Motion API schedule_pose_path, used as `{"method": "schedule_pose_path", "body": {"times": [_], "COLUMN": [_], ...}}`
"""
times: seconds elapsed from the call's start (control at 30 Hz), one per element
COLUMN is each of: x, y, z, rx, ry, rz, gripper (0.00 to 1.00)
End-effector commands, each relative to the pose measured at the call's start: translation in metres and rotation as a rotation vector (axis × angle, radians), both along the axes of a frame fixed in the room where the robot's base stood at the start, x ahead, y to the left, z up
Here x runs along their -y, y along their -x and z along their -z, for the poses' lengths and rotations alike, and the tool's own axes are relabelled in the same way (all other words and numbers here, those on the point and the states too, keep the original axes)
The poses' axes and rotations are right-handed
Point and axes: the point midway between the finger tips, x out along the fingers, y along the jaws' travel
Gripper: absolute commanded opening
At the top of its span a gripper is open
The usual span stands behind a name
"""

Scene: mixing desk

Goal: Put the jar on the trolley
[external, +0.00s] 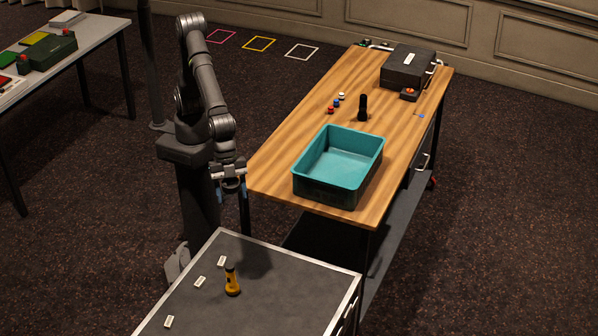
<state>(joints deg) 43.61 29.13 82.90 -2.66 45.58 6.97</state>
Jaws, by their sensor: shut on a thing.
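My gripper (230,176) points down in the gap between the wooden table and the grey-topped unit. It is shut on a small dark round thing, which I take to be the jar (231,186). The jar is held in the air and partly hidden by the fingers. The grey-topped unit (290,283) with a pale metal rim, at the bottom of the view, looks like the trolley. It lies below and to the right of my gripper in the picture. A yellow and black torch (232,281) stands upright on it, with several small white labelled blocks (200,282) near its left side.
The wooden table (285,150) holds an open teal bin (350,190), a black upright cylinder (362,107), small coloured pieces and a dark case (407,67). Another table (90,35) stands at the upper left. The right part of the grey top is clear.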

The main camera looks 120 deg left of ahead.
Motion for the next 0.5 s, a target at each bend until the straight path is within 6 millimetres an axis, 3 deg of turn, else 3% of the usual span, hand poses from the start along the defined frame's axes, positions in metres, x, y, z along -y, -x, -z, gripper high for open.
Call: {"method": "schedule_pose_path", "body": {"times": [0.27,0.37,0.5], "x": [-0.051,-0.081,-0.136], "y": [-0.046,-0.068,-0.103], "z": [0.001,0.001,0.001], "rx": [-0.001,-0.002,-0.002], "ry": [-0.001,0.000,-0.002], "rz": [-0.129,-0.201,-0.322], "gripper": [0.33,0.33,0.33]}}
